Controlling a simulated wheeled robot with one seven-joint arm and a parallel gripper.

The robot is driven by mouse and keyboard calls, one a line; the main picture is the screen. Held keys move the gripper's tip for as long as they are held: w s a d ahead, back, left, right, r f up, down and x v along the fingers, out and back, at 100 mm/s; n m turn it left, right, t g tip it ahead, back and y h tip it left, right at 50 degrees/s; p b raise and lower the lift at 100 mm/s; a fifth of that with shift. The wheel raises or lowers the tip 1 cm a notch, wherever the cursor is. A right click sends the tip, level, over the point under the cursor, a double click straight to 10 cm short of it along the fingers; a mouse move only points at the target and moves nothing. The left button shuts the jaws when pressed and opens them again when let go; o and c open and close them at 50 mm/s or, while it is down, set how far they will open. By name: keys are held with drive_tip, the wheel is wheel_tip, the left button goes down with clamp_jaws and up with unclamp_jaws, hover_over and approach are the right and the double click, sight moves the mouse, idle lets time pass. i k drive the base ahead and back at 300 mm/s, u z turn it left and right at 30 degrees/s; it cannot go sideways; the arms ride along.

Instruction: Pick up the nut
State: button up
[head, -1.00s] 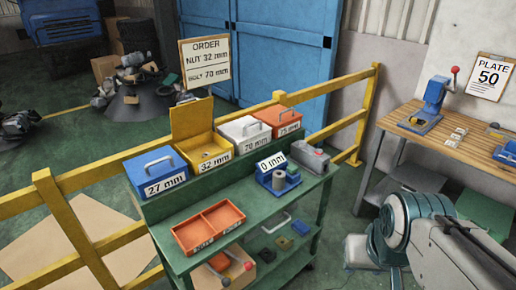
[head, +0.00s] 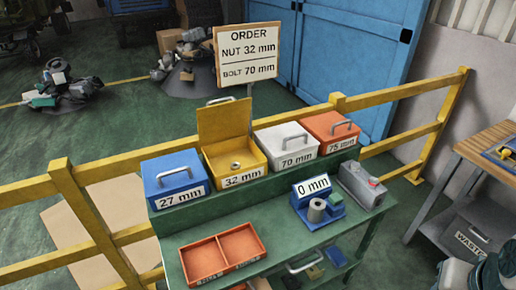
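The nut (head: 235,166) is a small grey ring in the yellow box (head: 258,158) labelled 32 mm. That box stands with its lid up on the raised back shelf of the green cart. The order sign (head: 248,56) behind it reads nut 32 mm and bolt 70 mm. My gripper is not in view; only part of my arm shows at the bottom right corner.
Closed boxes stand beside the yellow one: blue 27 mm (head: 176,182), white 70 mm (head: 286,148) and orange 75 mm (head: 333,131). An empty two-part orange tray (head: 208,264) and a 0 mm gauge (head: 312,186) sit on the cart's lower top (head: 280,240). A yellow railing (head: 400,93) runs behind.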

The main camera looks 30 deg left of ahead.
sight(235, 166)
drive_tip(key=i, duration=0.45)
drive_tip(key=u, duration=1.95)
drive_tip(key=i, duration=0.5)
drive_tip(key=z, duration=0.05)
